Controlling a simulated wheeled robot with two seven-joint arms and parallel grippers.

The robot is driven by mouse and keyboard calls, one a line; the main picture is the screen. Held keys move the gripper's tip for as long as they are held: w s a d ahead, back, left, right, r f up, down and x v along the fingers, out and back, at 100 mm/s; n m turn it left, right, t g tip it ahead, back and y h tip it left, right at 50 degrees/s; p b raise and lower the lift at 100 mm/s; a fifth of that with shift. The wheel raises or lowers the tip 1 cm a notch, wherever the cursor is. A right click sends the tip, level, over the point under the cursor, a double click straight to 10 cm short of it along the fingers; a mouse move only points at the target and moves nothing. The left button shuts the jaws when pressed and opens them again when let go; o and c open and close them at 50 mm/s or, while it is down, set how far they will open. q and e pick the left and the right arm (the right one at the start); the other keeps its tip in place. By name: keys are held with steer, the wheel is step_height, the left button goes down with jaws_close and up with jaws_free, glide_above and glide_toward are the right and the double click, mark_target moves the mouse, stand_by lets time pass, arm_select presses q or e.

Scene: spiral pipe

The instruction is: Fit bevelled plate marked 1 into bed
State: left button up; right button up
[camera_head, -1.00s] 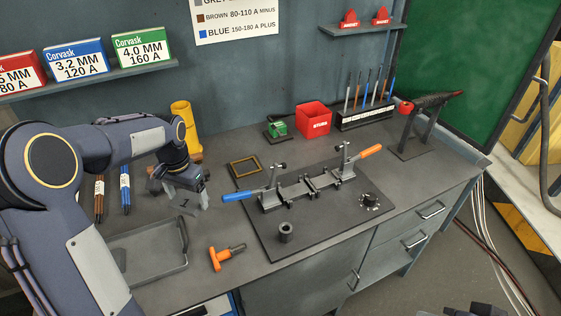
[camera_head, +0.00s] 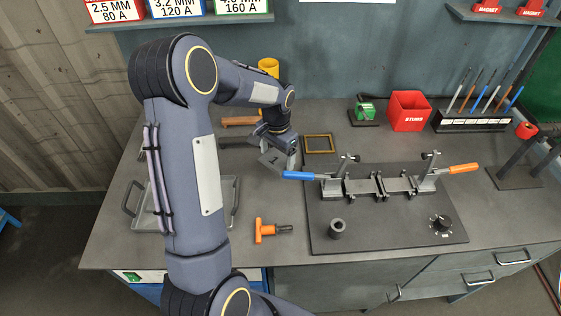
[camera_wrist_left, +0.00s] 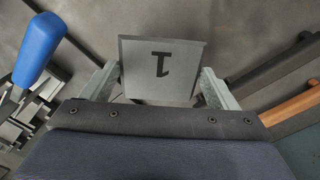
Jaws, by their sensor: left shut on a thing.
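The grey bevelled plate marked 1 (camera_head: 271,161) is held in my left gripper (camera_head: 282,154), above the bench. The left wrist view shows the plate (camera_wrist_left: 162,68) between the two fingers, its "1" upside down in that picture. The bed (camera_head: 378,187) is a metal fixture with clamps on a dark base plate, to the right of the held plate. Its blue handle (camera_head: 300,175) points left and ends close beside the held plate. The blue handle (camera_wrist_left: 38,50) is also at the left of the left wrist view. My right gripper is not in view.
An orange T-handled tool (camera_head: 268,231) lies on the bench in front. A brown empty frame (camera_head: 319,144) lies behind. A grey tray (camera_head: 230,200) is partly hidden by my left arm. A grey cup-like part (camera_head: 337,228) and a black dial (camera_head: 441,224) are on the base plate.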

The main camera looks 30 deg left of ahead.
mark_target(277, 158)
arm_select(q)
steer(key=shift+f, duration=0.6)
step_height(277, 158, down, 3)
steer(key=shift+r, duration=0.1)
